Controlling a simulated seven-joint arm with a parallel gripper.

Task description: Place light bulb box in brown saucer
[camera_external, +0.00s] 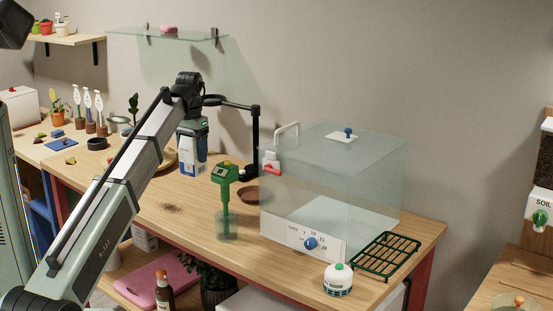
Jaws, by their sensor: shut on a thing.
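My gripper (193,147) points down above the left part of the wooden workbench. It is shut on the light bulb box (187,168), a small upright white and blue box directly below it. The fingers hide the top of the box. I cannot tell whether the base of the box touches the bench. The brown saucer (248,195) lies on the bench to the right of the box, apart from it. The saucer's right edge is close to the clear case, and nothing shows in the visible part of it.
A green handled tool in a clear cup (226,205) stands between box and saucer, nearer the camera. A black post (256,140) rises behind the saucer. A large clear case (330,190) fills the bench's right. Bare wood (170,190) lies in front of the box.

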